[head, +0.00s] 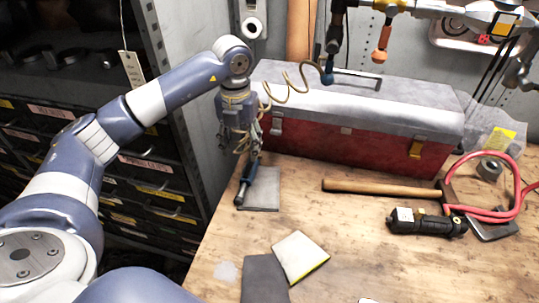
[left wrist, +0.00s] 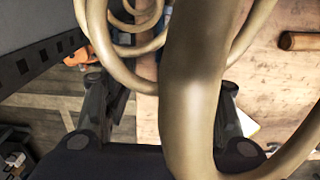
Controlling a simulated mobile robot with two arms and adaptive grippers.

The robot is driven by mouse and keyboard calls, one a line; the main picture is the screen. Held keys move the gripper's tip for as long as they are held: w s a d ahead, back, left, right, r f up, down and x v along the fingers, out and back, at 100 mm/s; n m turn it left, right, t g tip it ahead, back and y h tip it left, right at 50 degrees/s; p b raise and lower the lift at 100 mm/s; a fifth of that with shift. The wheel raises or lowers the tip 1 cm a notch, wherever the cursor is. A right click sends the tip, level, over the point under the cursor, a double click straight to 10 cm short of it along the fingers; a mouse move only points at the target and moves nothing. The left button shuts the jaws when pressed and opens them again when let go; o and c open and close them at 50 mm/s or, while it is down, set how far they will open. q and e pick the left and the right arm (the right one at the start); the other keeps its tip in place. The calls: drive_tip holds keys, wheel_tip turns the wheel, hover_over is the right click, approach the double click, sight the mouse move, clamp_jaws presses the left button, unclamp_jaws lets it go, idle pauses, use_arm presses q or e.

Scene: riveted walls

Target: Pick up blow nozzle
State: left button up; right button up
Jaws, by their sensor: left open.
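A slim dark tool with a blue part, which looks like the blow nozzle (head: 246,182), is just below my left gripper (head: 248,148), above a grey pad at the bench's left edge. A beige coiled hose (head: 297,90) runs from a blue-ended fitting at the back wall down to my left gripper. In the left wrist view, the hose (left wrist: 190,90) passes very close to the camera and hides much of the space between the open fingers (left wrist: 160,105). The nozzle cannot be made out there. Whether a finger touches it, I cannot tell. My right gripper is not in view.
A red toolbox (head: 350,140) stands right behind my left gripper. A hammer (head: 385,188), a black tool (head: 425,222) and a red hose (head: 500,213) lie to the right. Flat pads (head: 300,257) lie in front. A drawer cabinet (head: 140,170) is at the left.

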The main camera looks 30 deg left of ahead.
use_arm(q)
hover_over(248, 172)
drive_tip(key=s, duration=0.1)
drive_tip(key=f, duration=0.2)
drive_tip(key=f+p, duration=0.1)
drive_tip(key=f, duration=0.1)
drive_tip(key=shift+a+f, duration=0.1)
drive_tip(key=shift+a, duration=0.25)
drive_tip(key=shift+f, duration=0.4)
drive_tip(key=shift+w+f, duration=0.2)
drive_tip(key=shift+f, duration=0.05)
drive_tip(key=f, duration=0.1)
drive_tip(key=f+p, duration=0.1)
drive_tip(key=f, duration=0.1)
drive_tip(key=f+p, duration=0.1)
drive_tip(key=shift+w+d+f, duration=0.2)
drive_tip(key=shift+w+d, duration=0.1)
drive_tip(key=shift+d, duration=0.1)
drive_tip(key=shift+f, duration=0.25)
drive_tip(key=shift+c, duration=1)
clamp_jaws()
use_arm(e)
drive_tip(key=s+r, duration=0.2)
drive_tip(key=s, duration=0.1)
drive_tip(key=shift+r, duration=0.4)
